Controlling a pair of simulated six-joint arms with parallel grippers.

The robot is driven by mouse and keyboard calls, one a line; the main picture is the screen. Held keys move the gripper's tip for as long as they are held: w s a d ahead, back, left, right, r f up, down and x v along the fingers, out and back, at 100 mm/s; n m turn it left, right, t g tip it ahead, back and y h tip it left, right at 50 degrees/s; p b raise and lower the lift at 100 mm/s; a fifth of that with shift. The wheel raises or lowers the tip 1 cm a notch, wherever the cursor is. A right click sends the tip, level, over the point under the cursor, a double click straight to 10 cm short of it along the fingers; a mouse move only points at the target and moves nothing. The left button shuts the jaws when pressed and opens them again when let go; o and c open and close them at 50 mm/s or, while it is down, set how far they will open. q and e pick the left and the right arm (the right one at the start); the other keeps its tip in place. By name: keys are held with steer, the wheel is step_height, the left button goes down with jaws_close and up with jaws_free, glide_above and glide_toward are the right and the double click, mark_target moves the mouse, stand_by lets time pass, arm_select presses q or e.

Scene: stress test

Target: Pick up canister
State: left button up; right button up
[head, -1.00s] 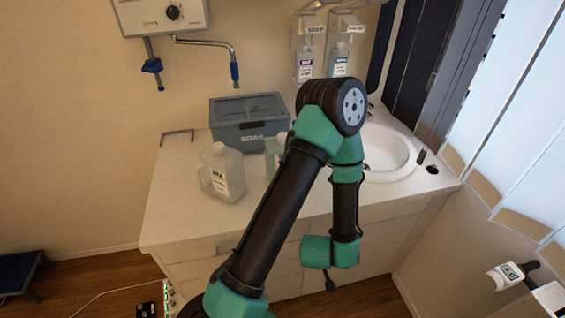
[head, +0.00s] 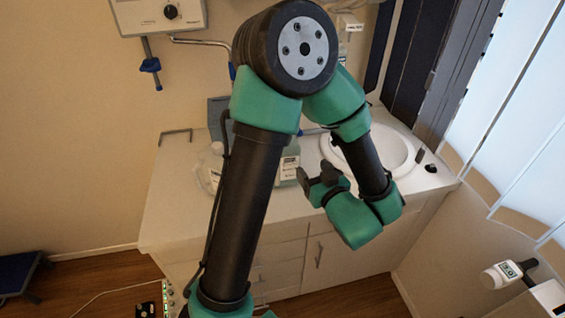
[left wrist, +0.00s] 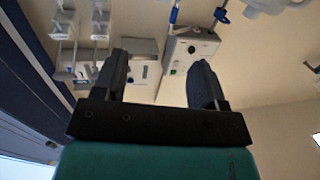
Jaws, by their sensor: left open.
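A pale translucent jug (head: 209,168), which looks like the canister, stands on the white counter. In the head view my left arm hides most of it, and only its left part shows. A second labelled bottle (head: 289,165) shows just right of my arm. My left gripper (head: 314,178) is near the counter's front edge, right of this bottle and apart from the jug. In the left wrist view (left wrist: 160,68) its two dark fingers are spread with nothing held between them. My right gripper is not in view.
A sink (head: 388,150) is set into the counter (head: 165,215) at the right. A grey-blue box (head: 216,112) stands at the back, mostly hidden by my arm. A wall unit (head: 160,14) with a pipe hangs above. The counter's front left is clear.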

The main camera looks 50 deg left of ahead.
arm_select(q)
steer(key=x, duration=1.2)
steer(key=shift+a, duration=0.15)
steer(key=shift+f, duration=0.1)
steer(key=shift+s+x, duration=0.2)
steer(key=shift+x, duration=1.1)
steer(key=shift+s+x, duration=0.25)
steer(key=shift+x, duration=1.05)
steer(key=shift+a+f, duration=0.15)
jaws_close()
